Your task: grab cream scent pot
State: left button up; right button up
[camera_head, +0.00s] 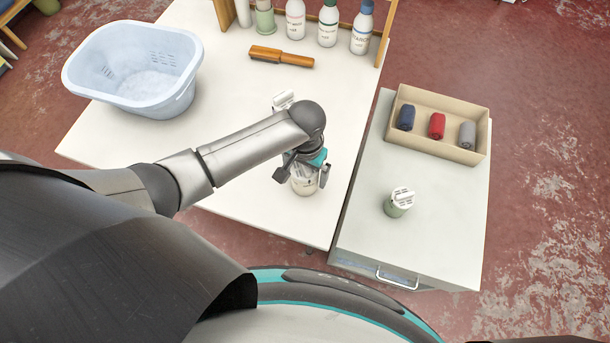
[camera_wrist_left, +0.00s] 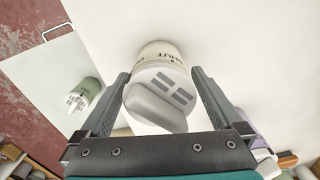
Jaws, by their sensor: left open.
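The cream scent pot (camera_head: 304,187) stands on the white table (camera_head: 230,207) near its front right corner. In the left wrist view the pot (camera_wrist_left: 160,52) shows its white slotted lid and part of dark lettering. My left gripper (camera_head: 303,176) is over the pot from above. Its open fingers (camera_wrist_left: 160,78) are on either side of the pot, with a small gap visible in the wrist view. The gripper hides part of the pot in the head view. My right gripper is not in view.
A green pot (camera_head: 397,204) stands on the cabinet (camera_head: 440,230) to the right, near a box (camera_head: 430,153) of rolled cloths. Another white-lidded pot (camera_head: 283,100) is just behind my arm. A brush (camera_head: 281,57), bottles (camera_head: 328,25) and a pale blue basin (camera_head: 140,65) are farther back.

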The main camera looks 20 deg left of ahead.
pick_arm(q)
jog(key=shift+c, duration=0.3)
jog(key=c, duration=1.2)
jog(key=shift+r, duration=0.1)
